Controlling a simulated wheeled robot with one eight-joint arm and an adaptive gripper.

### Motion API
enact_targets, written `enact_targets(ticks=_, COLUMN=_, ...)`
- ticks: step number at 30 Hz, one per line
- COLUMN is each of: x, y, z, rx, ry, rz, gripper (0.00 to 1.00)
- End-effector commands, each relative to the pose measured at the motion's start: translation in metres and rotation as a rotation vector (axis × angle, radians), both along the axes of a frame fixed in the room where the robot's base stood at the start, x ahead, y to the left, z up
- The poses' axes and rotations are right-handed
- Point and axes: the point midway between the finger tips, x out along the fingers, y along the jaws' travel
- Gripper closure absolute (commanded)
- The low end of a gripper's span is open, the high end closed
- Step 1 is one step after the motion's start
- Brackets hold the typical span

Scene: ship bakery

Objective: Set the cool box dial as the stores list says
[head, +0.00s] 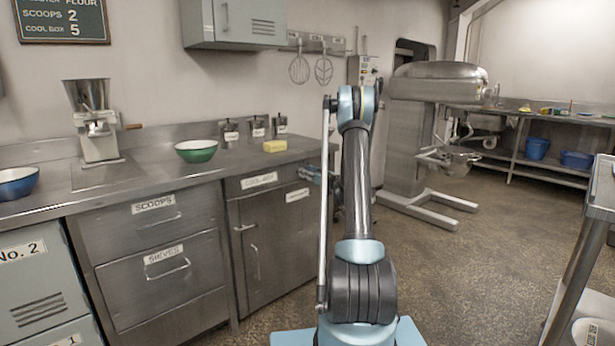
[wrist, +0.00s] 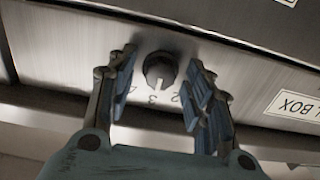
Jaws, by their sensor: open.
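The stores list is a dark wall board (head: 62,20) at the upper left of the head view; it reads "COOL BOX 5" and "SCOOPS 2". The cool box (head: 275,245) is a steel cabinet under the counter with a "COOL BOX" label. In the wrist view its dial (wrist: 160,66) is a dark round knob with a pale pointer line toward the picture's bottom. Small digits, seemingly 2, 3 and 4, lie below it; the exact setting is unclear. My gripper (wrist: 161,58) is open, one finger on each side of the dial; contact is not visible. It also shows at the cabinet front (head: 316,178).
A large mixer (head: 410,130) stands behind my arm. A metal table (head: 585,240) is at the right. The floor between is clear.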

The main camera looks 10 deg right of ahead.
Motion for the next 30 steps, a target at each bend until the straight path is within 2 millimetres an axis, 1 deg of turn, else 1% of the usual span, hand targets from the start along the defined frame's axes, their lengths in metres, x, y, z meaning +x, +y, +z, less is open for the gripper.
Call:
enact_targets(ticks=1, x=0.0, y=-0.0001, z=0.0, rx=0.0, ry=0.0, rz=0.0, gripper=0.53)
enact_targets(ticks=2, x=-0.0001, y=-0.0002, z=0.0, rx=0.0, ry=0.0, rz=0.0, gripper=0.6)
enact_targets(ticks=3, x=-0.0001, y=-0.0002, z=0.0, rx=0.0, ry=0.0, rz=0.0, gripper=0.69)
enact_targets(ticks=5, x=-0.0002, y=-0.0002, z=0.0001, rx=0.0, ry=0.0, rz=0.0, gripper=0.82)
enact_targets(ticks=6, x=-0.0001, y=-0.0002, z=0.0001, rx=0.0, ry=0.0, rz=0.0, gripper=0.91)
enact_targets(ticks=7, x=0.0, y=-0.0002, z=0.0001, rx=0.0, ry=0.0, rz=0.0, gripper=0.94)
enact_targets(ticks=20, x=0.0017, y=0.0007, z=0.0004, rx=0.019, ry=0.011, rz=0.0, gripper=0.95)
enact_targets(ticks=26, x=0.0025, y=0.0006, z=0.0006, rx=0.09, ry=0.058, rz=0.0, gripper=0.95)
enact_targets(ticks=30, x=0.0032, y=0.0003, z=0.0007, rx=0.176, ry=0.114, rz=0.0, gripper=0.96)
